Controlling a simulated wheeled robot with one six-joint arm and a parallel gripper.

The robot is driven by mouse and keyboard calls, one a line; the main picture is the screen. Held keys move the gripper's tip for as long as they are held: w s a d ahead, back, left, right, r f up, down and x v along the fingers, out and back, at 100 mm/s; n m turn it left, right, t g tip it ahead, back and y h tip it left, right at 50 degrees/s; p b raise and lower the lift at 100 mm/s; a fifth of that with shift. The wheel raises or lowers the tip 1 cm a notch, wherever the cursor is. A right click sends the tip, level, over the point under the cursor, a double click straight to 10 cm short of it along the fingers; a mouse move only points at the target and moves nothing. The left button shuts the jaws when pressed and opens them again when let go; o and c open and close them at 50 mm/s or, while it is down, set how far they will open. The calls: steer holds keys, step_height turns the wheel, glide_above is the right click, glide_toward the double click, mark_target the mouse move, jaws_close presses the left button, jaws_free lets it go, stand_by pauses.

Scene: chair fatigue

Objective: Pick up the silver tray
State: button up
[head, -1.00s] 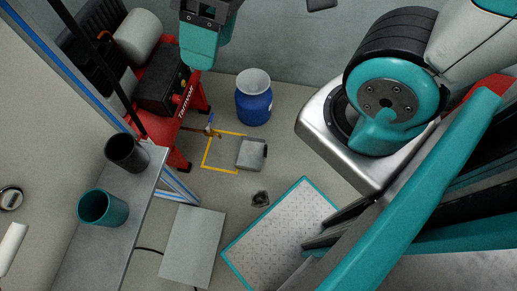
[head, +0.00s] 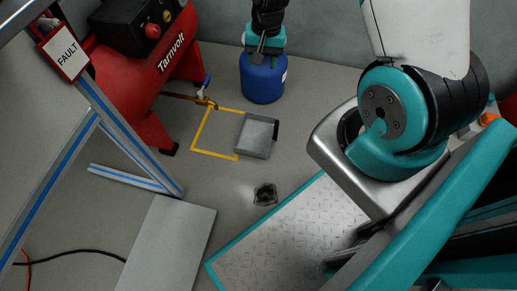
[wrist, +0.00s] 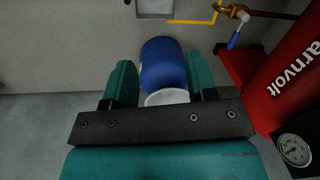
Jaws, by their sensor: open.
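The silver tray (head: 256,136) is a small, shallow grey metal tray on the floor, at the right side of a yellow floor outline in the head view. Its near part shows at the top edge of the wrist view (wrist: 155,10). My gripper (head: 261,48) is above and beyond the tray in the head view, in front of the blue drum's top. In the wrist view my gripper (wrist: 162,75) has its two teal fingers apart with nothing held; the drum shows beyond and between them.
The blue drum (head: 263,83) stands behind the tray. A red Tarnvolt machine (head: 150,80) with a brass valve (head: 206,98) is at left. A small dark object (head: 265,194) lies on the floor nearer me. A grey panel (head: 165,245) and a workbench (head: 40,150) are at lower left.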

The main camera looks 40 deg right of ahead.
mark_target(277, 121)
steer(key=d+f+m+b, duration=0.1)
steer(key=f+b, duration=0.3)
steer(key=f, duration=0.5)
steer(key=s+d+f+m+b, duration=0.1)
steer(key=d+f+b, duration=0.2)
steer(key=f, duration=0.7)
steer(key=s+d+f+b, duration=0.1)
steer(key=d+f+b, duration=0.1)
steer(key=f+b, duration=0.4)
step_height(277, 121, down, 4)
steer(key=shift+d+f+m+g+h, duration=0.1)
steer(key=shift+d+m+g+h, duration=0.05)
steer(key=shift+m+g+h, duration=0.2)
steer(key=f+b, duration=0.5)
steer(key=shift+s+f, duration=0.2)
steer(key=shift+f, duration=0.1)
steer(key=shift+r, duration=0.1)
jaws_close()
